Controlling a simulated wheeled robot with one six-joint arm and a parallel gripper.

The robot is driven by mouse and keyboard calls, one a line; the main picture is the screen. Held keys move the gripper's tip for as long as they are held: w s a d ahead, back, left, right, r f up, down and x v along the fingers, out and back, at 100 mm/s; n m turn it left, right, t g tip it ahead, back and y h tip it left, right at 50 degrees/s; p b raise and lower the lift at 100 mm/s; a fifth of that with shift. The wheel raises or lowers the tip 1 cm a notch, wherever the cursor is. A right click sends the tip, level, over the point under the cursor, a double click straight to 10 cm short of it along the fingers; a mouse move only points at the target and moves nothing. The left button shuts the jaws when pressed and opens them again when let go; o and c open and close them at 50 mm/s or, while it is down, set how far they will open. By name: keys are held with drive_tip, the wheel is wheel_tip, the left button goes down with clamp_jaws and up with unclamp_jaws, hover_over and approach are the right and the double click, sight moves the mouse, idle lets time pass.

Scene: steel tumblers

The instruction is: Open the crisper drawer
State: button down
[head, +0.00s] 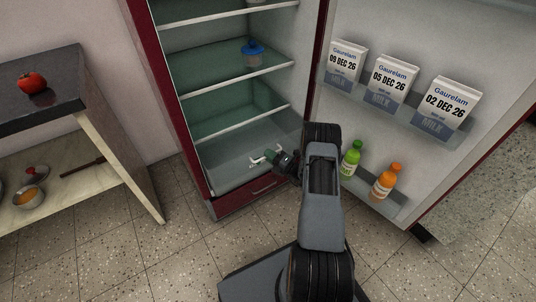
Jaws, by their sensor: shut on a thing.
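The fridge stands open in the head view. The crisper drawer (228,172) is the pale, translucent part at the bottom of the fridge, below the lowest shelf. My gripper (263,157) is at the drawer's front, with its small white fingers against it. It is shut on the drawer's handle, which is too small and too covered by the fingers to see clearly. My arm hides the right end of the drawer. I cannot tell whether the drawer is pulled out at all.
The fridge door (400,55) is swung wide to the right, holding milk cartons (391,84), a green bottle (350,159) and an orange bottle (386,182). A blue-lidded container (252,53) is on a shelf. A counter with a tomato (32,83) stands left.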

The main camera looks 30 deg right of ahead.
drive_tip(key=c, duration=1.2)
unclamp_jaws()
drive_tip(key=p+v, duration=0.2)
drive_tip(key=v, duration=0.5)
drive_tip(key=shift+s+d, duration=0.1)
drive_tip(key=shift+s, duration=0.1)
